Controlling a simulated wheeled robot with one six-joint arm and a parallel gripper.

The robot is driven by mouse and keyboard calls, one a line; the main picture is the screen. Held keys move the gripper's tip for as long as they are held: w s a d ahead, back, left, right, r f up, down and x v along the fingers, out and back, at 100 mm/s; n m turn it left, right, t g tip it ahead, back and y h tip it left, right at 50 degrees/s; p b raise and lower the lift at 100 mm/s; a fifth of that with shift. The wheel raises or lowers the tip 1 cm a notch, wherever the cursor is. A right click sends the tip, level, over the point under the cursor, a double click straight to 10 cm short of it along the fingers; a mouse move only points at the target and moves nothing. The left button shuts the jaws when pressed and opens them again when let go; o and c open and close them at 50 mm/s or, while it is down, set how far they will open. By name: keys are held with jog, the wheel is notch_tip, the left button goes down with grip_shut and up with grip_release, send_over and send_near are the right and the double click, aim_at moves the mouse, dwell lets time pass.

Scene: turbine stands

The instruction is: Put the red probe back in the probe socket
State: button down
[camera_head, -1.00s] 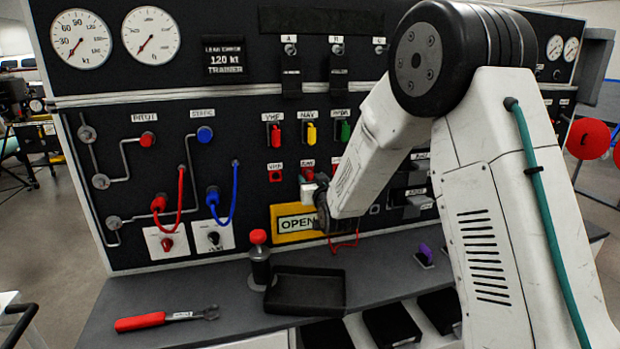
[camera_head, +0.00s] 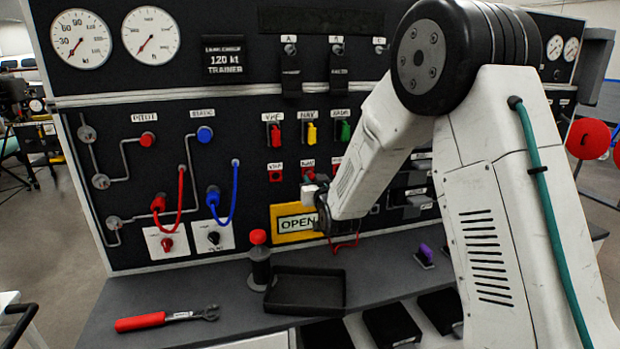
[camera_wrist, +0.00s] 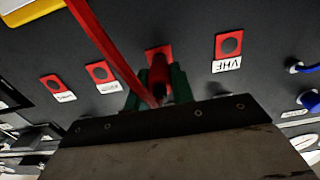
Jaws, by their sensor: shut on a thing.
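My gripper (camera_wrist: 157,88) has green fingers shut on the red probe (camera_wrist: 158,72). The wrist view shows the probe pointing at a red socket plate (camera_wrist: 152,51), the second from the VHF plate (camera_wrist: 228,45). The tip overlaps this plate; I cannot tell whether it is inside the hole or just in front. A red cable (camera_wrist: 102,42) crosses the wrist view down to the probe. In the head view my gripper (camera_head: 308,184) is at the panel's lower socket row, partly hidden by my arm.
The yellow-framed OPEN sign (camera_head: 283,234) is just below my gripper. Red and blue (camera_head: 234,195) hoses hang at the left. Other red socket plates (camera_wrist: 101,73) flank the probe.

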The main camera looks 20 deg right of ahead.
jog(key=shift+s, duration=0.35)
jog(key=s, duration=0.2)
jog(key=shift+s, duration=0.4)
dwell(0.4)
